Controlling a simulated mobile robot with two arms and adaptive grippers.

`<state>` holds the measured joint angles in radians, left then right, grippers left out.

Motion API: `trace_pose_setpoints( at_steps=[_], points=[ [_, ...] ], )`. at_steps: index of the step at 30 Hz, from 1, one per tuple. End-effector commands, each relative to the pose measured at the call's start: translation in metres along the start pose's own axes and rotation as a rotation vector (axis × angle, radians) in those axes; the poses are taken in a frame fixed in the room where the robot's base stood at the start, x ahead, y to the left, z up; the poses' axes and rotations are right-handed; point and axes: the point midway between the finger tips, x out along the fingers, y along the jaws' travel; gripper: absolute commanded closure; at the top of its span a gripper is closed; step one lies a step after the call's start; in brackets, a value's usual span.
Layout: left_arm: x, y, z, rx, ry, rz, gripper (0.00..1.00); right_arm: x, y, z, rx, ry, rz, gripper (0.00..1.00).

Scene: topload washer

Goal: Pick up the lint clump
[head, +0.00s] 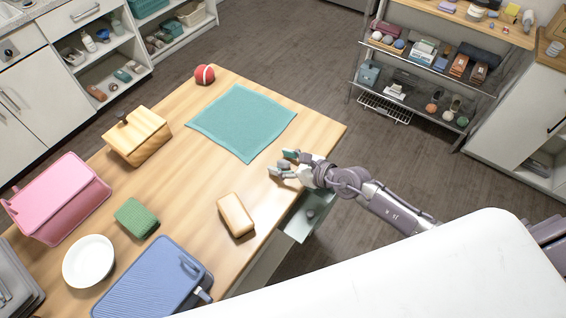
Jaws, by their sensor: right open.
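I cannot make out a lint clump for certain. A small dark grey thing (311,213) shows at the pale teal open drawer or bin (298,230) below the table's right edge; it is too small to tell what it is. My right gripper (281,163) is open and appears empty, over the table's right edge, just below the teal cloth (242,122) in the picture. The drawer lies below and to the right of it. My left gripper is not in view.
A shelf rack (430,70) stands at the back right.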

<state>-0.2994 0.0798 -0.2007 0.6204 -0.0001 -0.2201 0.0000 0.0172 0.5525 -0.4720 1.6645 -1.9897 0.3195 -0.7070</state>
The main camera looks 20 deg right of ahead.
Motion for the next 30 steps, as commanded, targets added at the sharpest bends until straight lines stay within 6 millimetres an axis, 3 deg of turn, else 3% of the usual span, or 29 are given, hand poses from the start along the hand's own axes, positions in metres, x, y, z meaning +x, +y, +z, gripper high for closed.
trace_pose_setpoints(
  at_steps=[3,11,23,30],
  points=[
    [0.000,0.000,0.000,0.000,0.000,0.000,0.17,0.000,0.000,0.000,0.000,0.000,0.000,0.41],
    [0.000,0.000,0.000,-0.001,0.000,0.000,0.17,-0.001,0.000,0.000,0.000,0.000,0.000,0.84],
    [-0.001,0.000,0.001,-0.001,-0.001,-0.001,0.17,-0.001,0.000,0.002,0.000,0.000,0.000,0.84],
    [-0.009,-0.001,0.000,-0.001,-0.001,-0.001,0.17,-0.010,0.000,0.023,0.000,-0.003,0.000,0.84]
  ],
)
